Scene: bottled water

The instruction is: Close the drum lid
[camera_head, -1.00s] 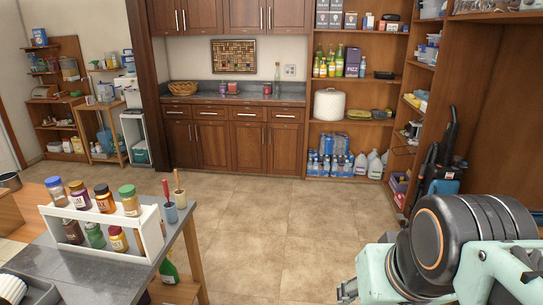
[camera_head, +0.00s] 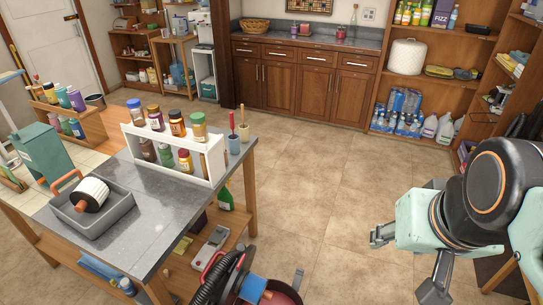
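A round red-rimmed container (camera_head: 284,293) stands at the bottom edge, partly cut off by the frame. It may be the drum, but I cannot tell for sure. A dark ribbed hose and a blue and orange part (camera_head: 253,289) lie over its left side. I cannot make out a separate lid. My gripper (camera_head: 403,266) is at the lower right, above the floor and to the right of this container. Its two fingers are spread wide apart with nothing between them.
A wooden shelf unit (camera_head: 440,80) with water packs stands at the back right. The tiled floor (camera_head: 315,190) in the middle is clear.

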